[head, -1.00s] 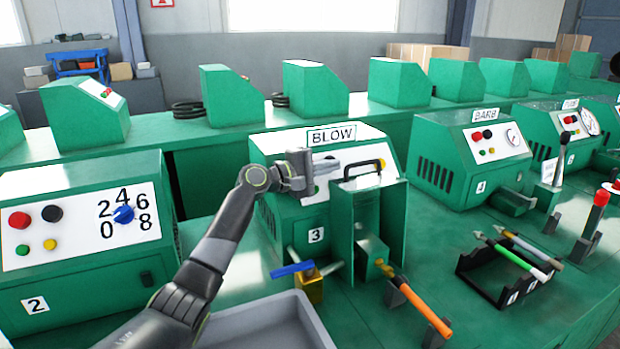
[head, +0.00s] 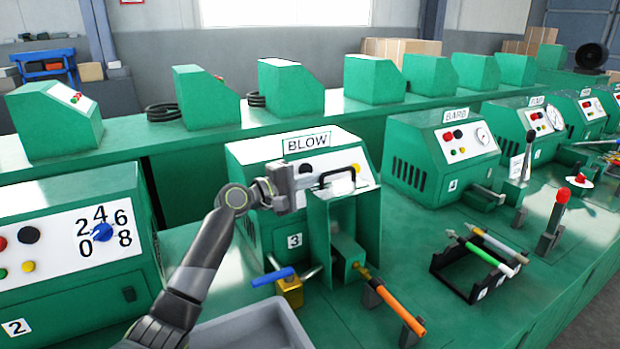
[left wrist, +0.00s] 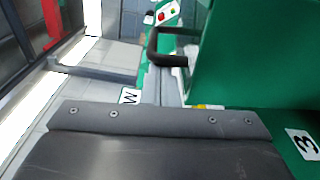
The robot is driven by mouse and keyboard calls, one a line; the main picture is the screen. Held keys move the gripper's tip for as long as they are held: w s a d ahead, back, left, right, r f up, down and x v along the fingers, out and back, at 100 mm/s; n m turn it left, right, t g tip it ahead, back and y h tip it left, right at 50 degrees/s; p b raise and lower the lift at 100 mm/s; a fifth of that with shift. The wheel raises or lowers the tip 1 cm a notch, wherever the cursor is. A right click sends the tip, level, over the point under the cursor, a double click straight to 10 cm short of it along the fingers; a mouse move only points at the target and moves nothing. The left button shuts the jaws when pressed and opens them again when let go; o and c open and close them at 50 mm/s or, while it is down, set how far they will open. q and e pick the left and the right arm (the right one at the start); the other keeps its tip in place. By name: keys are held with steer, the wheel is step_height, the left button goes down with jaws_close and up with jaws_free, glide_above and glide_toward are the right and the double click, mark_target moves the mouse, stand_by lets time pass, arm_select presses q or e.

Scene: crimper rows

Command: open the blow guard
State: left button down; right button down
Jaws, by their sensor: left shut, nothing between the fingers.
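The blow guard (head: 331,232) is a green box-like cover with upright panels in front of the machine labelled BLOW (head: 307,143). A black bar handle (head: 338,175) sits at its top. My left gripper (head: 300,186) is shut and empty, just left of the handle and apart from it. In the left wrist view, the black handle (left wrist: 166,45) and a green guard panel (left wrist: 245,60) lie beyond the dark gripper body, which fills the lower part. The fingertips are hard to make out. My right gripper is not in view.
An orange-handled rod (head: 401,309) and a blue-handled brass valve (head: 290,288) are at the guard's foot. A grey tray (head: 235,330) lies in front. A black rack (head: 450,282) with pens stands right. Machine 2 (head: 70,240) is left, the BARB machine (head: 425,160) right.

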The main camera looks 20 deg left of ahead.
mark_target(321, 196)
arm_select(q)
steer(key=s+d+p, duration=0.1)
steer(key=s+d+r+m, duration=0.1)
steer(key=s+d+r+m+p, duration=0.1)
steer(key=shift+s+d+p, duration=0.35)
steer(key=shift+s, duration=0.05)
steer(key=shift+f, duration=0.1)
steer(key=shift+a, duration=0.1)
steer(key=p+v, duration=0.1)
steer(key=v, duration=1.6)
steer(key=shift+f+p, duration=0.25)
steer(key=shift+p, duration=0.05)
steer(key=shift+s, duration=0.15)
